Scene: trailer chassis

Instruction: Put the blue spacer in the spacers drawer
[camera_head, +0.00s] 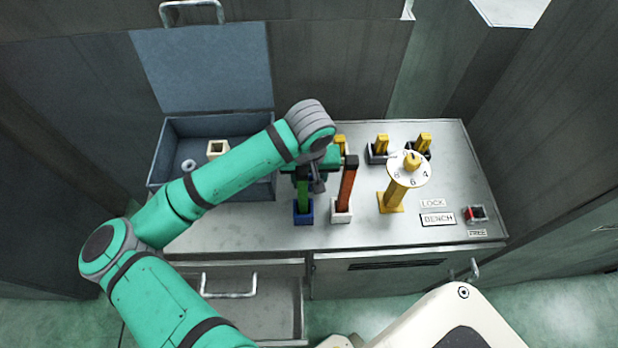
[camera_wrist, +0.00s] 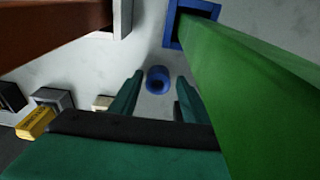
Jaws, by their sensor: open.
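The blue spacer (camera_wrist: 158,80), a small ring with a dark hole, lies on the bench top in the wrist view. My gripper (camera_wrist: 159,76) is open, with its two green fingers pointing toward the spacer, one on each side in the picture. I cannot tell how far the fingertips are above it. In the head view my gripper (camera_head: 318,184) is over the bench behind the green post, and the spacer is hidden there. An open drawer (camera_head: 262,312) with a bar handle is below the bench front; no label on it is readable.
A green post (camera_head: 303,196) in a blue socket and a red-brown post (camera_head: 348,185) in a white socket stand close to my gripper. An open blue box (camera_head: 160,160) holds a pale ring and a beige block. A yellow post with a numbered dial (camera_head: 408,170) stands right.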

